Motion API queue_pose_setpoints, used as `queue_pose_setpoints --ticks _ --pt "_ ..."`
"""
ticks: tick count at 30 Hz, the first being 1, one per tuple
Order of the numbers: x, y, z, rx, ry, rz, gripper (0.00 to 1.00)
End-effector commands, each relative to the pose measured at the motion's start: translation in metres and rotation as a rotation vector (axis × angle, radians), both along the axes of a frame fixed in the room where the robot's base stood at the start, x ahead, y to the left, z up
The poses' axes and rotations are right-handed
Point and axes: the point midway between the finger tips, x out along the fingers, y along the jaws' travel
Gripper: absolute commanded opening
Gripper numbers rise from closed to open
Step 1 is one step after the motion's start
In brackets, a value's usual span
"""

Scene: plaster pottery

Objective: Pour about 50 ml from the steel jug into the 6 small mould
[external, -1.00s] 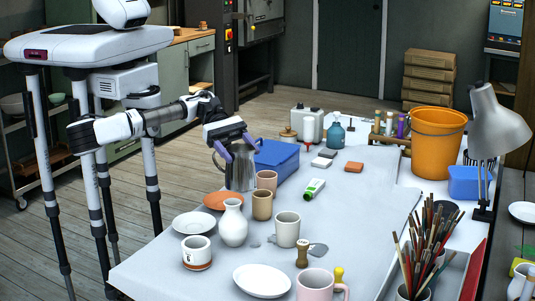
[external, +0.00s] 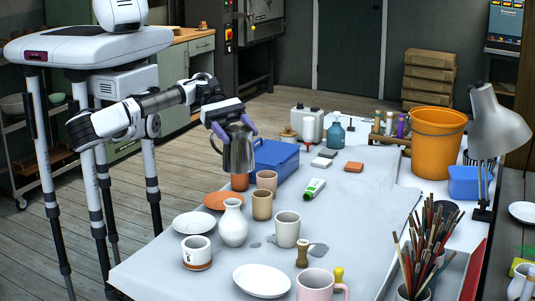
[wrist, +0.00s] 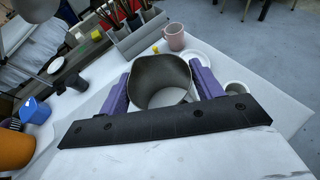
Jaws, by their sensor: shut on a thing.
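My gripper (external: 234,133) has its purple fingers shut on the steel jug (external: 239,152). It holds the jug roughly upright in the air over the far left part of the table. In the wrist view the jug (wrist: 162,72) sits between both fingers, with its open mouth facing the camera; I cannot tell the liquid level. A white pot (external: 197,256) with a small dark mark and an orange-brown band at its base stands at the near left of the table. It may be the 6 small mould, but its mark is too small to read.
A terracotta cup (external: 240,182) stands below the jug, with a pink cup (external: 267,180) and tan cup (external: 262,205) nearby. A white vase (external: 233,223), white mug (external: 287,229) and blue box (external: 276,160) are close.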

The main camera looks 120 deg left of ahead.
Motion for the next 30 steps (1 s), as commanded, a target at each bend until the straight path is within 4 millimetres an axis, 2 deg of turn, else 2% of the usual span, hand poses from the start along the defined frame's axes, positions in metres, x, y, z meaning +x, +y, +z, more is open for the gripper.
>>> queue_pose_setpoints --ticks 1,8,14,23,30 --pt "-0.001 -0.005 -0.005 -0.001 -0.002 -0.01 0.04" --pt "-0.009 -0.03 -0.005 -0.011 -0.006 -0.061 0.04" --pt "-0.025 -0.061 -0.005 -0.016 -0.007 -0.12 0.04" --pt "-0.064 -0.105 -0.003 -0.017 -0.002 -0.193 0.04" --pt "-0.103 -0.133 -0.004 -0.01 0.003 -0.232 0.04"
